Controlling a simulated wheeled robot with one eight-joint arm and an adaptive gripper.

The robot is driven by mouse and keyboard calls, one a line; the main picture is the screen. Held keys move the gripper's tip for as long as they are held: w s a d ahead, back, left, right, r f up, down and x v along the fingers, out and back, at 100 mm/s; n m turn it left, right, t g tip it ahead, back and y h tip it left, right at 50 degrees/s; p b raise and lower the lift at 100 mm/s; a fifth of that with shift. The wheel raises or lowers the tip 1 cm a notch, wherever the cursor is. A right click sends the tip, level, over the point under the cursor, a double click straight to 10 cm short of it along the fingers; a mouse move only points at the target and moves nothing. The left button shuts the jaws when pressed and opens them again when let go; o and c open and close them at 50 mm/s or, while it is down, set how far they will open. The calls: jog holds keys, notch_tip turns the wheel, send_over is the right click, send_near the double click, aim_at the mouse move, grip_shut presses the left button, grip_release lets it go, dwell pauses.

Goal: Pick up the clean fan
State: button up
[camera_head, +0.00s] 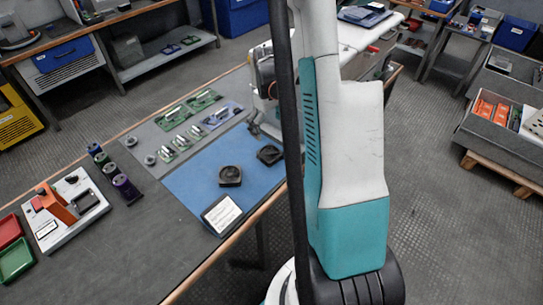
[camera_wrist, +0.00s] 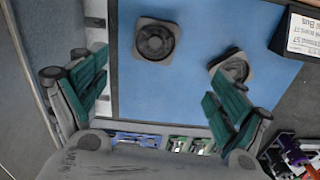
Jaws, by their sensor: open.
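Two dark square fans with round hubs lie flat on a blue mat (camera_head: 190,184). One fan (camera_head: 230,176) is near the label stand; it also shows in the wrist view (camera_wrist: 234,68), just beyond my right finger. The other fan (camera_head: 269,154) lies farther back at the mat's edge, beside my arm; in the wrist view (camera_wrist: 155,40) it is between and beyond my fingers. I cannot tell which fan is clean. My gripper (camera_wrist: 155,82) is open and empty above the mat, its green-padded fingers spread wide.
A label stand (camera_head: 221,213) is on the mat's front corner. Green circuit boards (camera_head: 203,100) and metal parts lie behind the mat. Dark cylinders (camera_head: 120,182), a white fixture with an orange part (camera_head: 62,212) and red and green bins (camera_head: 14,258) stand left.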

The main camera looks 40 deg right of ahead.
jog(key=b, duration=0.3)
send_over(270, 153)
jog(key=f, duration=0.8)
jog(key=shift+s+a+f, duration=0.15)
jog(key=shift+a+f, duration=0.05)
jog(key=shift+a, duration=0.2)
jog(key=shift+w+d+f+b, duration=0.15)
jog(key=shift+f+b, duration=0.5)
jog(key=shift+f, duration=0.7)
jog(key=shift+w+d+f+b, duration=0.1)
jog(key=shift+d+f+b, duration=0.15)
jog(key=shift+f+b, duration=0.75)
jog(key=shift+f+p, duration=0.25)
jog(key=shift+p, duration=0.15)
jog(key=shift+c, duration=0.2)
jog(key=c, duration=1.1)
